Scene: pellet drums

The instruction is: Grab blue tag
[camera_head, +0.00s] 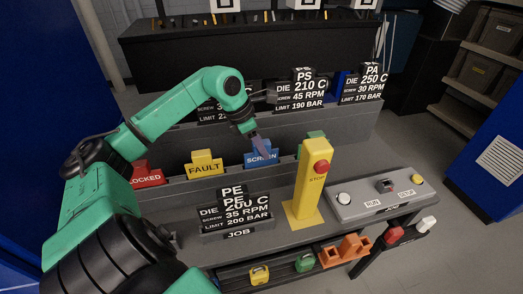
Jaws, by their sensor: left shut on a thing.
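The blue tag (258,159) is marked SCREEN and stands in the tag rack, between the yellow FAULT tag and the yellow stop post. My left gripper (262,148) reaches down from above and is shut on the blue tag at its upper part. The tag looks upright and still at the rack; I cannot tell whether it is clear of its slot. My right gripper is not in view.
A yellow FAULT tag (205,164) and a red LOCKED tag (147,175) stand left of it. The yellow post (311,190) with a red stop button rises close right. Black job cards (234,212) stand in front. A grey control box (376,196) is at right.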

